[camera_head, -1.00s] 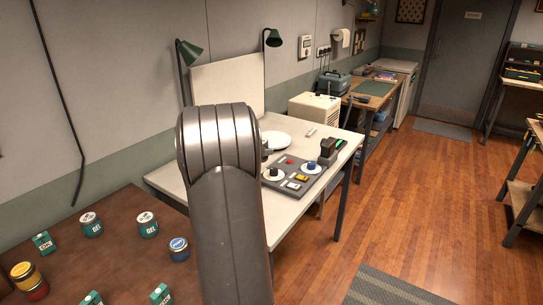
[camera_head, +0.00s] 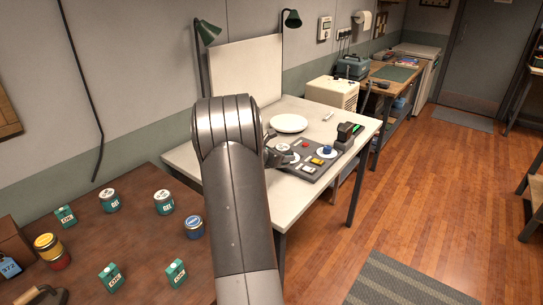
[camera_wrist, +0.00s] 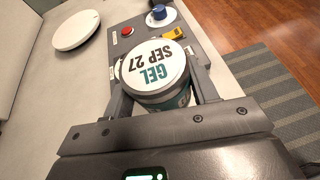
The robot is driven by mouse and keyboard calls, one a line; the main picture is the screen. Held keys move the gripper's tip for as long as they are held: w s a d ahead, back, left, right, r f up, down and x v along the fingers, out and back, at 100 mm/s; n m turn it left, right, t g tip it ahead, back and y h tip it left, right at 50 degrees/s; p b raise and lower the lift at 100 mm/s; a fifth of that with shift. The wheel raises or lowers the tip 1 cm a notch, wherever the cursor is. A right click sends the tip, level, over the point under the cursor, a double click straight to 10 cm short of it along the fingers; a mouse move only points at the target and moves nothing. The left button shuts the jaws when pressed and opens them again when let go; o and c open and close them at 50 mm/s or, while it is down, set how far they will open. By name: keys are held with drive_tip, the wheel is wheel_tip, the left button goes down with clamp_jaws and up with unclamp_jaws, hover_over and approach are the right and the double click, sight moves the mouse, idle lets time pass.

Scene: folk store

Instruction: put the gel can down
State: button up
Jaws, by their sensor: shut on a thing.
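The gel can (camera_wrist: 158,68), with a white lid reading "GEL SEP 27" and a teal side, is between the fingers of my gripper (camera_wrist: 160,82) in the wrist view. The fingers are shut on its sides and the can looks upright. In the head view my arm hides most of the gripper; part of it (camera_head: 276,157) shows near the grey panel (camera_head: 316,173) on the white table (camera_head: 345,128). The can is over or beside the panel's near-left part; I cannot tell whether it touches anything below.
The panel carries a blue-topped white disc (camera_head: 327,152), a red button and a yellow block. A white plate (camera_head: 289,123) lies behind. A dark device (camera_head: 345,134) stands at right. The brown table (camera_head: 137,235) holds two other gel cans (camera_head: 110,200) (camera_head: 163,202), a blue can (camera_head: 194,227) and teal boxes.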

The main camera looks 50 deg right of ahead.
drive_tip(key=w+f, duration=0.2)
drive_tip(key=w, duration=0.1)
drive_tip(key=w+a+f, duration=0.1)
drive_tip(key=w, duration=0.2)
drive_tip(key=w+a+f, duration=0.1)
drive_tip(key=w+f, duration=0.1)
drive_tip(key=w, duration=0.1)
drive_tip(key=shift+w+f, duration=0.1)
drive_tip(key=shift+f, duration=2.2)
drive_tip(key=o, duration=1)
drive_tip(key=shift+f, duration=0.15)
drive_tip(key=shift+o, duration=0.2)
